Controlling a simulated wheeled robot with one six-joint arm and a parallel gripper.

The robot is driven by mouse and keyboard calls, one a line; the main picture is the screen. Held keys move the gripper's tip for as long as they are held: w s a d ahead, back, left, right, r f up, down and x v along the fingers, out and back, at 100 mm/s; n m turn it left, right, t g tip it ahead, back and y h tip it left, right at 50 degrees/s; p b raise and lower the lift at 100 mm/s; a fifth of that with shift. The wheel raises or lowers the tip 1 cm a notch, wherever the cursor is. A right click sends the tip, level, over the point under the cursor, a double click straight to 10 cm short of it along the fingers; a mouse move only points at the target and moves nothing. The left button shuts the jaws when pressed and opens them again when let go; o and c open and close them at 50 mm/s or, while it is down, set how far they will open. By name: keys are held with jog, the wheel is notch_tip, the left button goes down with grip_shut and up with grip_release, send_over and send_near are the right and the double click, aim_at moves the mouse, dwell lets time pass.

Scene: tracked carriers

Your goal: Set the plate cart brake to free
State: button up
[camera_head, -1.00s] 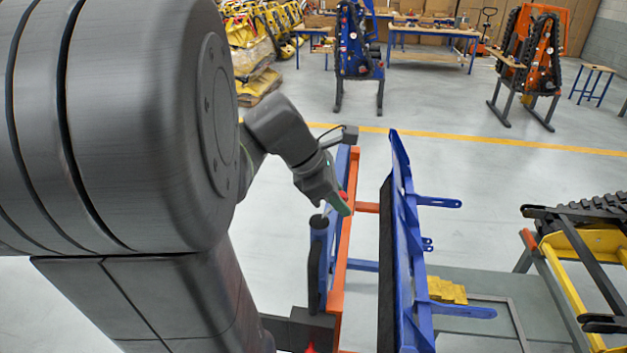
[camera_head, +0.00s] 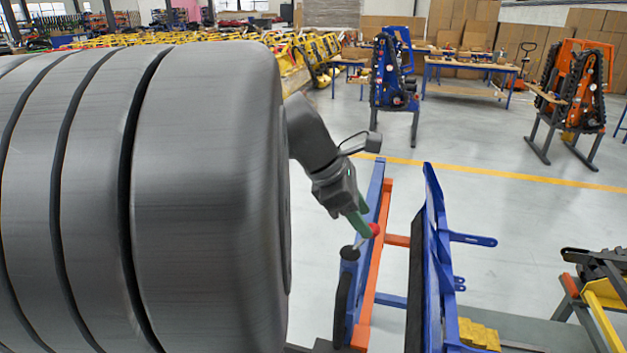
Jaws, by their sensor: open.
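The plate cart (camera_head: 375,275) stands in front of me, with an orange and blue frame and an upright blue plate (camera_head: 433,265) on its right side. A red knob (camera_head: 375,230) shows at the cart's left frame. Just left of and below it is a black knob or cap (camera_head: 349,253) with a light rod beside it. I cannot tell which of these belongs to the brake or how it is set. My gripper (camera_head: 364,226) has green fingers, points down and right, and is open. Its fingertips are at the red knob; contact is unclear. My arm hides the left side.
A yellow and black tracked frame (camera_head: 605,310) stands at the lower right, by a grey platform (camera_head: 530,332). A blue tracked carrier (camera_head: 393,75) and an orange one (camera_head: 580,85) stand farther back. Grey floor between is clear.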

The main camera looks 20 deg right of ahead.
aim_at(371, 239)
jog(key=v, duration=0.8)
jog(key=shift+r, duration=0.25)
jog(key=shift+a+f, duration=0.1)
jog(key=x, duration=1.3)
jog(key=shift+p, duration=0.4)
jog(key=shift+d+f, duration=0.25)
jog(key=shift+f, duration=0.05)
jog(key=shift+a+r, duration=0.1)
jog(key=shift+r, duration=0.1)
